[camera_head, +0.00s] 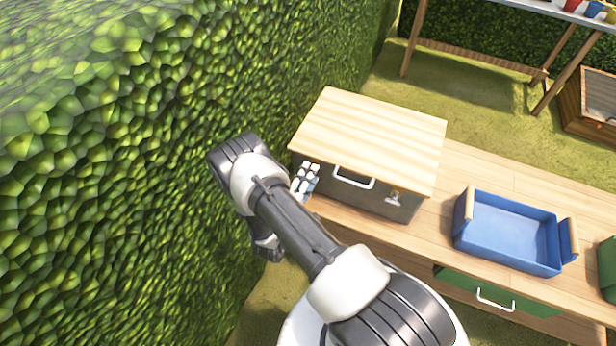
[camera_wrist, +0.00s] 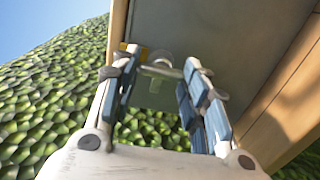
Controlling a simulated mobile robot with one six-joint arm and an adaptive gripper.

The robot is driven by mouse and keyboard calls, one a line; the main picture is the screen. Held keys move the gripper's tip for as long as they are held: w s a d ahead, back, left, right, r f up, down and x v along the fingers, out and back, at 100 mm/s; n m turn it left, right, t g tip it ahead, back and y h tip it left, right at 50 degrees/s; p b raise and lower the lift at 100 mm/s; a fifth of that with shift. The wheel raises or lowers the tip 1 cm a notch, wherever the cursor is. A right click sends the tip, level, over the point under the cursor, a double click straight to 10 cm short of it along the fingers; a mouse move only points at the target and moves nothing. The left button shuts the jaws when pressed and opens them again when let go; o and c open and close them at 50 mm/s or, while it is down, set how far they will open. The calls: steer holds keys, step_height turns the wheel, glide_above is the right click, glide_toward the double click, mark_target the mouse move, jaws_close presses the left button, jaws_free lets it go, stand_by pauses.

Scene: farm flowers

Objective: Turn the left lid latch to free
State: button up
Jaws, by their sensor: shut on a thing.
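The grey box (camera_head: 375,200) with a pale wooden lid (camera_head: 370,135) stands on the bench, and the lid lies flat on it. A small metal latch (camera_head: 393,197) shows on the right of its front. In the wrist view, the left lid latch (camera_wrist: 160,68) is a small grey metal piece against the grey box wall (camera_wrist: 225,45), close to the wooden lid edge (camera_wrist: 118,28). My gripper (camera_wrist: 160,68) has a finger on each side of the latch and is shut on it. The fingers partly cover the latch, so its exact turn is hard to tell.
A white handle (camera_head: 353,178) sticks out from the box front between the latches. A blue tray (camera_head: 510,235) stands on the bench to the right, above a green drawer (camera_head: 495,293). A tall hedge (camera_head: 110,150) stands close on the left of my arm.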

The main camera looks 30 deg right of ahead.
steer(key=o, duration=1.1)
steer(key=shift+a, duration=0.1)
steer(key=v, duration=1.1)
steer(key=shift+s+a, duration=0.25)
steer(key=shift+s, duration=0.1)
